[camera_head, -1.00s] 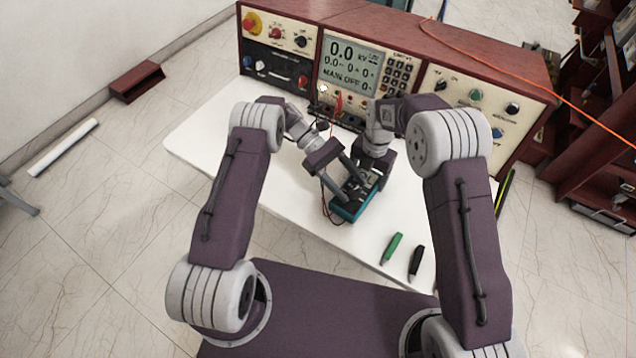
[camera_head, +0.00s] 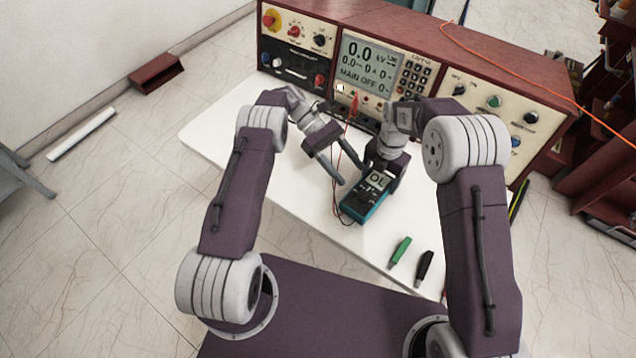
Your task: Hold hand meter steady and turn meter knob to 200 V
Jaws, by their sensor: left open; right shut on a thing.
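The hand meter (camera_head: 362,204) is a teal and black box lying on the white table, with its screen, reading something like "OL", at the far end. Its knob is too small to make out clearly. My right gripper (camera_head: 380,177) is shut on the far end of the hand meter, near the screen. My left gripper (camera_head: 349,174) is open and empty, to the left of the meter and apart from it, with its fingers pointing toward the table.
A test console (camera_head: 440,60) with a lit display stands along the back of the white table (camera_head: 225,125). Thin red and black leads run near the meter's left side. A green clip (camera_head: 400,250) and a black clip (camera_head: 424,268) lie at the front right.

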